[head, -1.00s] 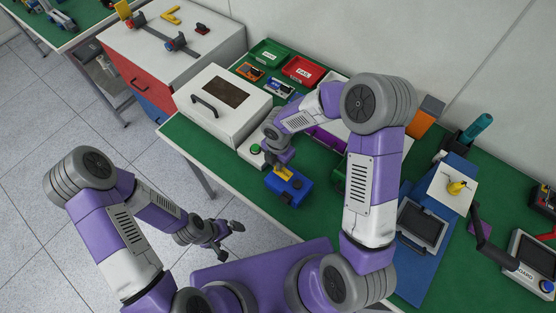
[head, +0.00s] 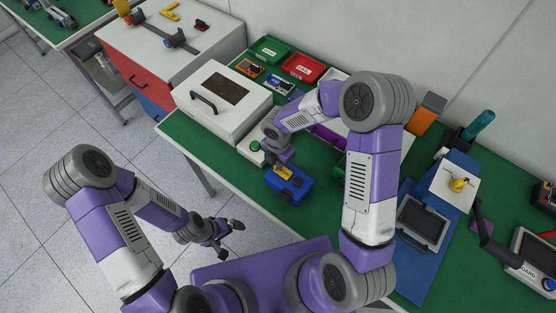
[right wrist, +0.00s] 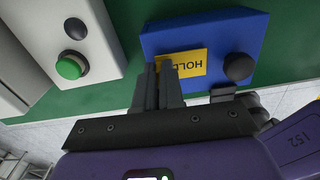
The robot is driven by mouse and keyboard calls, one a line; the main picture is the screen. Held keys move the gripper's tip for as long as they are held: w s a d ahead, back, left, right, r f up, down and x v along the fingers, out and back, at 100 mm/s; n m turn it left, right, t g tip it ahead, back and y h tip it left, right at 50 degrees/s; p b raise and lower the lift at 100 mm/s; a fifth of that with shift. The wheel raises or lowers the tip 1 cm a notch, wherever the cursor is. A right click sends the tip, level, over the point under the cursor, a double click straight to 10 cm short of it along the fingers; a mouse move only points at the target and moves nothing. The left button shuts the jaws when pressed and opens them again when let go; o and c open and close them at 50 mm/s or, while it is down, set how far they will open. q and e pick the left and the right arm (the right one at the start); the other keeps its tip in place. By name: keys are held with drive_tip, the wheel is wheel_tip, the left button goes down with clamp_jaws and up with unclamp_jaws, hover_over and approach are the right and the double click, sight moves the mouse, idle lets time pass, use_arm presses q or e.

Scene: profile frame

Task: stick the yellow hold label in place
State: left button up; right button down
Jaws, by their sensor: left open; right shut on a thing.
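The yellow hold label (right wrist: 183,64), with HOLD printed in dark letters, lies against the face of a blue box (right wrist: 215,37) in the right wrist view. The box has a round black knob (right wrist: 237,67) beside the label. My right gripper (right wrist: 167,67) is shut on the label's left end and its fingers cover part of it. In the head view my right gripper (head: 285,168) is at the blue box (head: 296,193). I cannot tell whether the label touches the box. My left gripper (head: 226,232) is open and empty, away from the bench over the floor.
A white box with a green button (right wrist: 70,68) stands left of the blue box. A white lidded case (head: 222,105), a red tray (head: 303,68) and a green tray (head: 270,51) stand behind. A blue mat (head: 411,278) with a grey-framed panel (head: 422,222) lies to the right.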

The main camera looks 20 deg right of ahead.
drive_tip(key=c, duration=1.2)
unclamp_jaws()
drive_tip(key=shift+o, duration=0.2)
wheel_tip(320, 180, up, 8)
drive_tip(key=shift+f+p, duration=0.25)
drive_tip(key=shift+p, duration=0.5)
wheel_tip(320, 180, up, 7)
drive_tip(key=p, duration=0.6)
